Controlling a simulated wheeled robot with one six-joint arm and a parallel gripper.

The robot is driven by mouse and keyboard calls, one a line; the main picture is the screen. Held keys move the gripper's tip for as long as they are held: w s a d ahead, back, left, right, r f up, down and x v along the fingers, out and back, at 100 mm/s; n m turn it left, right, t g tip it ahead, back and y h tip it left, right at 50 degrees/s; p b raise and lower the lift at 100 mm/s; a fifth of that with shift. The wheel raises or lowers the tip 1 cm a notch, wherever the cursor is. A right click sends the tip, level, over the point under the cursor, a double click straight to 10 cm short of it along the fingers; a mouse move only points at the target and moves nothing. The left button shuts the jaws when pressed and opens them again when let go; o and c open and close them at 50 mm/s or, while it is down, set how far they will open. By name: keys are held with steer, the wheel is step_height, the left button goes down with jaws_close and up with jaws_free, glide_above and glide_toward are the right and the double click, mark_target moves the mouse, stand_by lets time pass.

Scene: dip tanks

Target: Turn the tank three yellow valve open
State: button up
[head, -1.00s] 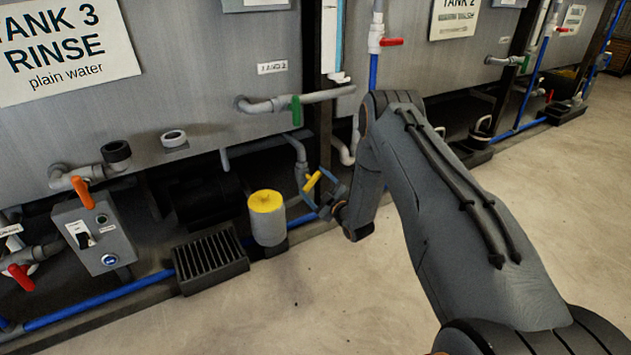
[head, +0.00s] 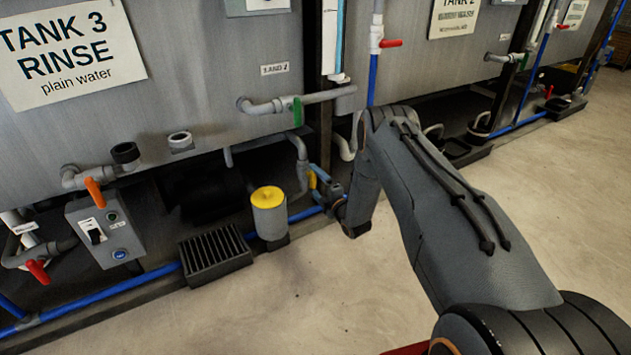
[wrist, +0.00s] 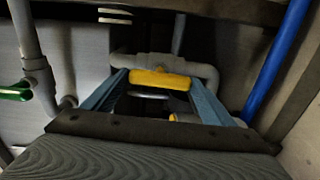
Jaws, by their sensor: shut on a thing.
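The yellow valve handle (head: 312,180) sits low under the tank three wall, on grey piping beside the yellow-topped canister. In the wrist view the yellow handle (wrist: 160,79) lies crosswise, with the grey pipe and valve body behind it. My gripper (head: 322,184) is at the handle, its blue fingers partly hiding it in the head view. In the wrist view my gripper (wrist: 159,82) has one finger at each end of the handle and is shut on it.
A green-handled valve (head: 297,111) is above. A canister (head: 269,218) with a yellow top stands left of my gripper. An orange handle (head: 95,192), a red handle (head: 38,271) and a switch box (head: 107,235) are farther left. The floor in front is clear.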

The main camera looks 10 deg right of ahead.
steer(key=shift+n, duration=0.3)
steer(key=o, duration=1)
steer(key=shift+o, duration=0.2)
steer(key=p+v, duration=0.3)
steer(key=v, duration=0.4)
steer(key=shift+s, duration=0.35)
steer(key=shift+d, duration=0.1)
